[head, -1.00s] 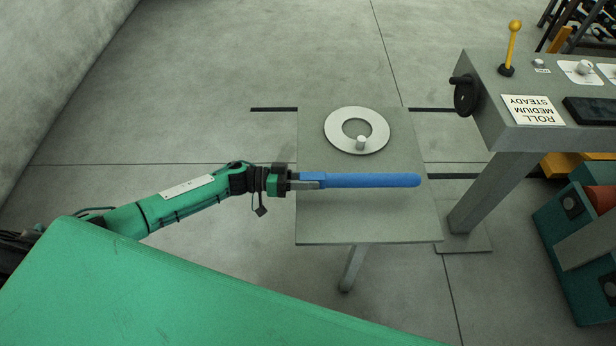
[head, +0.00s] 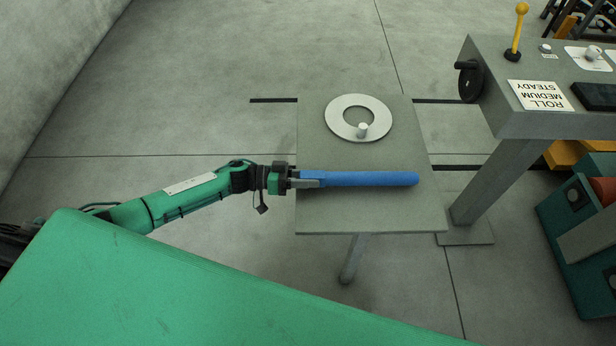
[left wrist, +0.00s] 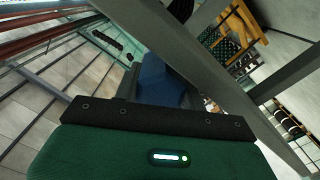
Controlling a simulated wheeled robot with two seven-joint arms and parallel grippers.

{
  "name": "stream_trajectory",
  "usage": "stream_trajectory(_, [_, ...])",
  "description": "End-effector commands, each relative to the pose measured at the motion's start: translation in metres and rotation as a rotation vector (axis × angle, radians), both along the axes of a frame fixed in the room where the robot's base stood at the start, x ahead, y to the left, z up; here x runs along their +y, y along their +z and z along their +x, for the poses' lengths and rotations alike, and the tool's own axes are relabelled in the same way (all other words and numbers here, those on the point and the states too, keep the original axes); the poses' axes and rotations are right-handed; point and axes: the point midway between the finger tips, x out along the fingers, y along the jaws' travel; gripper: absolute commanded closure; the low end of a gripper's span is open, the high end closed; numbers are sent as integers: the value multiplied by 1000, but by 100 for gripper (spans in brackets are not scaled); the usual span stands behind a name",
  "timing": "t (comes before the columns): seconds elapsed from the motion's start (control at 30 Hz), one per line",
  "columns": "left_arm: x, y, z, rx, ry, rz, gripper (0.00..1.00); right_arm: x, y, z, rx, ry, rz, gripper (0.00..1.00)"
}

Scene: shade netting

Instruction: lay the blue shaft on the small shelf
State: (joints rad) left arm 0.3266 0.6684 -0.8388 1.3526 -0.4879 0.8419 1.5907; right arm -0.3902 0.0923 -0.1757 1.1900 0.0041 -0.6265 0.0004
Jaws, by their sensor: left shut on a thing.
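The blue shaft (head: 372,179) lies level across the small grey shelf (head: 365,218) in the head view, in front of a pale ring. My left gripper (head: 308,180) is shut on the shaft's left end, near the shelf's left edge. Whether the shaft touches the shelf top or is just above it I cannot tell. My right gripper is not in view.
A pale ring with a small knob (head: 342,112) sits at the back of the shelf. To the right stands a grey control console (head: 490,75) with a yellow-topped lever (head: 519,30) and a black handwheel (head: 470,82). A green machine (head: 585,240) stands at lower right.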

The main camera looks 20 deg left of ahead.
Motion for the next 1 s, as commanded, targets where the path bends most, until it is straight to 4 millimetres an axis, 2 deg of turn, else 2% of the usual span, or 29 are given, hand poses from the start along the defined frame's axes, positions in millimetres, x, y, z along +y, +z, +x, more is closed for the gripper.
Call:
stream_trajectory(0.37, [-1,2,1,-3,-2,-5,96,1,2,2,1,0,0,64])
stream_trajectory(0.4, [-1,2,1,-3,-2,-5,57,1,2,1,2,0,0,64])
stream_trajectory(0.5, [-1,1,1,-2,-1,-4,38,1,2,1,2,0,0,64])
stream_trajectory(0.53, [-1,1,1,-2,-1,-4,34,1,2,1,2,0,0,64])
stream_trajectory(0.83, [3,-5,-2,5,1,5,34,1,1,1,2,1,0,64])
stream_trajectory(1.0, [22,-6,-8,7,1,8,34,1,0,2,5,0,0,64])
